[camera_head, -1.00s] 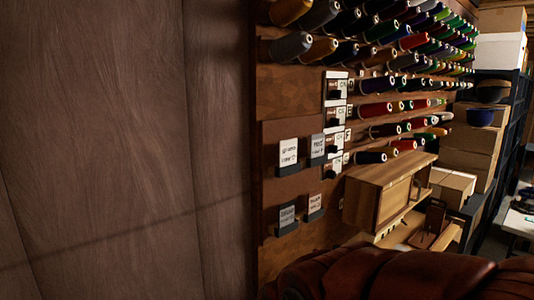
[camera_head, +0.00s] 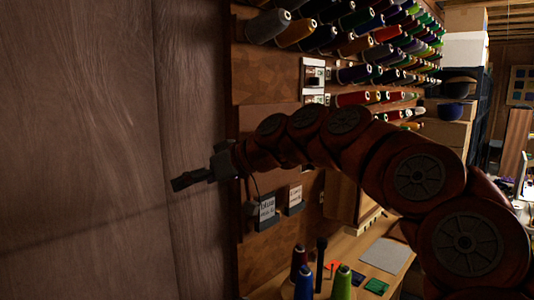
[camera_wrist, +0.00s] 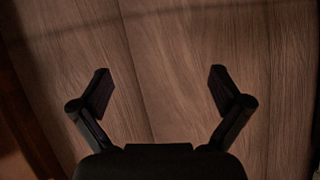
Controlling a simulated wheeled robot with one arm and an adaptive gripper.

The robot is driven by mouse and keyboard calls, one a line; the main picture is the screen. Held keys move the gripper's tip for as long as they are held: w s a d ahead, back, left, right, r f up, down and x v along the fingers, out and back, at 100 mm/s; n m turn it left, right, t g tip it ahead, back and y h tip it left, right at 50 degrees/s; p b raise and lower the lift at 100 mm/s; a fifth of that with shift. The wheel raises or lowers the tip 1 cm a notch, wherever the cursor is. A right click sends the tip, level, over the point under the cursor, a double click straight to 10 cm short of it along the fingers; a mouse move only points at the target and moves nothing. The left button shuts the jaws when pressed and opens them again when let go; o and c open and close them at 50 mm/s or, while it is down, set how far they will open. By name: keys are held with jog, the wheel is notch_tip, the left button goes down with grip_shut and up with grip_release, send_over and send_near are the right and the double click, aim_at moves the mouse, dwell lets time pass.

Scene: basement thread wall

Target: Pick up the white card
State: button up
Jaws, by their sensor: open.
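My gripper (camera_head: 180,182) is at the left of the head view, in front of the bare wooden wall panel and left of the card board. In the wrist view its two dark fingers (camera_wrist: 160,76) stand wide apart with only wood behind them. Two small labelled cards sit in black holders below my arm: a greyish one (camera_head: 267,208) and a paler one (camera_head: 295,195). I cannot tell for certain whether either is the white card. My arm covers the upper part of the card board. No card shows in the wrist view.
Rows of thread cones (camera_head: 380,45) stick out from the wall above my arm. Below, a wooden bench (camera_head: 345,245) holds upright spools (camera_head: 342,284), a grey sheet (camera_head: 387,254) and small coloured cards (camera_head: 376,286). Boxes (camera_head: 465,50) stand at right.

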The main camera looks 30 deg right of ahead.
jog(key=w+d+r+m+t+h+b, duration=0.1)
jog(key=w+d+r+t, duration=0.1)
jog(key=d, duration=0.7)
jog(key=w+d+r+m+t+h+b, duration=0.1)
jog(key=d+r+t, duration=0.2)
jog(key=d, duration=0.6)
jog(key=w+d+r+m+t+h+b, duration=0.1)
jog(key=w+d+r+t, duration=0.1)
jog(key=d, duration=0.7)
jog(key=shift+t+h, duration=0.3)
jog(key=shift+h, duration=0.1)
jog(key=shift+d+p+x, duration=0.2)
jog(key=shift+p+x, duration=0.7)
jog(key=shift+x, duration=1.05)
jog(key=shift+d+p+x, duration=0.15)
jog(key=shift+p+x, duration=0.7)
jog(key=shift+x, duration=1.05)
jog(key=shift+w+r, duration=0.1)
jog(key=shift+r, duration=0.1)
jog(key=c, duration=0.8)
jog(key=shift+r, duration=0.2)
